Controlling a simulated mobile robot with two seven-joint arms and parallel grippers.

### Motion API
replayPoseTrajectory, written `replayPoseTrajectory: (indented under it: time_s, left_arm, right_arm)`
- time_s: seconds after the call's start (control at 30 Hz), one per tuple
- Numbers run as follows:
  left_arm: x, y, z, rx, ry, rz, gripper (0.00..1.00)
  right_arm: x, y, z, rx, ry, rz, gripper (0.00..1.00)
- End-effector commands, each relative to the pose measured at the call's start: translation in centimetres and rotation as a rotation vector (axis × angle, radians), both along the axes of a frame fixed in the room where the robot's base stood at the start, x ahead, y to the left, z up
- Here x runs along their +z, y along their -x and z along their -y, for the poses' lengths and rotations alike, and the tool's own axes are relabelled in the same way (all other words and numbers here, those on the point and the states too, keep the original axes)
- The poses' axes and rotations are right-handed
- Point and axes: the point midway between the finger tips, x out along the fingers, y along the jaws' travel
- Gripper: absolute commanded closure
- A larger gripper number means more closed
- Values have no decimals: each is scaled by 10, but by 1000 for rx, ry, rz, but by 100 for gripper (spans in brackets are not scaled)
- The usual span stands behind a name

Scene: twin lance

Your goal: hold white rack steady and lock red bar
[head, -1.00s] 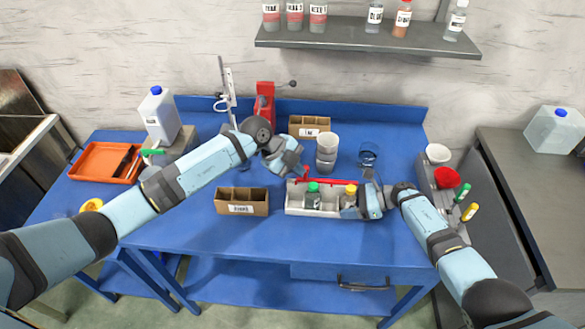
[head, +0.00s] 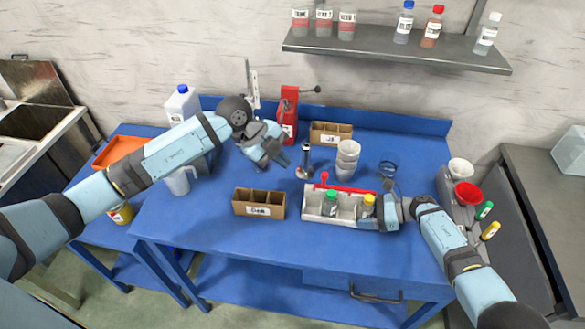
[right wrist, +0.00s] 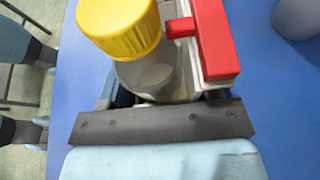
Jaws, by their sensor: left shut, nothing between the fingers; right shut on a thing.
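The white rack (head: 348,214) stands on the blue table and holds a green-capped bottle (head: 331,203) and a yellow-capped bottle (head: 367,206). The red bar (head: 350,189) lies along the rack's back edge, with a red knob (head: 324,177) near its left end. Whether it is locked cannot be told. My right gripper (head: 383,208) is shut on the rack's right end. The right wrist view shows the yellow cap (right wrist: 120,25) and the bar's red end (right wrist: 207,40) close by; the fingertips are hidden there. My left gripper (head: 276,163) is shut and empty, above the table, left of the bar.
A brown divided box (head: 259,205) is left of the rack. White stacked cups (head: 347,160), a dark upright object (head: 304,162) and a blue glass (head: 388,170) stand behind it. A red device (head: 288,115) stands at the back. The table's front strip is clear.

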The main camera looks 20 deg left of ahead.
Motion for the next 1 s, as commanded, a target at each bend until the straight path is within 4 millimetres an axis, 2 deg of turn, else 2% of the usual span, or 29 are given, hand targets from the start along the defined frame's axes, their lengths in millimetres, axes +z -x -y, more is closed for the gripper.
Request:
replayPoseTrajectory:
  time_s: [0.47,0.5,0.6,0.87,1.0]
  left_arm:
    - [4,1,-2,0,0,1,100]
    - [4,1,-2,0,0,1,100]
    - [4,1,-2,0,0,1,100]
    - [4,1,-2,0,0,1,100]
    - [4,1,-2,0,0,1,100]
  right_arm:
    - [0,0,1,-1,1,1,69]
    - [0,0,1,-1,1,1,34]
    - [0,0,0,-1,1,1,13]
    - [0,-1,1,-1,0,0,13]
    - [4,-3,12,-1,1,3,13]
